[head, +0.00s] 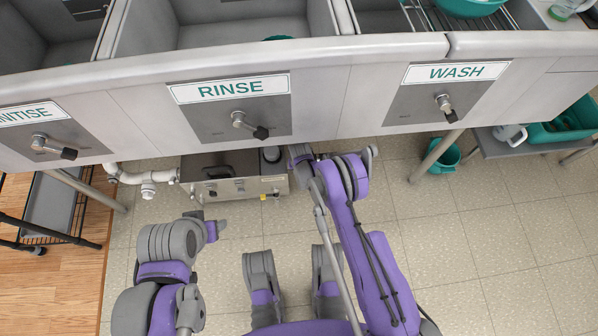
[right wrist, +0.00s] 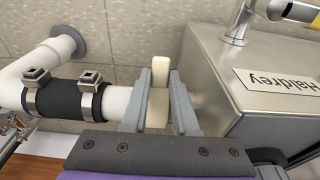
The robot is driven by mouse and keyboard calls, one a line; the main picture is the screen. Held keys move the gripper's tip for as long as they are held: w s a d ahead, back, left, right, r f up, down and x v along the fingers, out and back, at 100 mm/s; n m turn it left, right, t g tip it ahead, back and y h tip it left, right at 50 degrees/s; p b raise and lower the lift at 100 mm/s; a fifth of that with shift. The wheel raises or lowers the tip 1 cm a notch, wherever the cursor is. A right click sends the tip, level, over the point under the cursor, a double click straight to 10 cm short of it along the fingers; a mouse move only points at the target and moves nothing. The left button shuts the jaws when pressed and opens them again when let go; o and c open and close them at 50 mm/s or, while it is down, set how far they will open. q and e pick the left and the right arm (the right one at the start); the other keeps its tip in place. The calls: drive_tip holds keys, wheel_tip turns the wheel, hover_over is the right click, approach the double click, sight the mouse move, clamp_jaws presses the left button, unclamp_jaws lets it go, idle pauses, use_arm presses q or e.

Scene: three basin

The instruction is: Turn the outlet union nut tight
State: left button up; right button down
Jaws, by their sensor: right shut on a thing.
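The outlet union nut (right wrist: 160,108) is cream-coloured with a raised tab on top. It sits on a white pipe (right wrist: 117,102) beside the steel box in the right wrist view. My right gripper (right wrist: 158,90) is shut on the nut, one grey finger on each side of it. In the head view my right arm reaches under the sink front at the box's right end, and the nut is hidden there.
The steel box (head: 235,178) also shows in the right wrist view (right wrist: 270,85), its label upside down. A black coupling (right wrist: 68,95) with two clamps is on the pipe. White piping (head: 148,178) lies left of the box. The sink front (head: 320,105) overhangs; a green bucket (head: 445,155) stands right.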

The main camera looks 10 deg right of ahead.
drive_tip(key=shift+r+g, duration=0.25)
drive_tip(key=shift+g, duration=0.45)
drive_tip(key=c, duration=0.7)
unclamp_jaws()
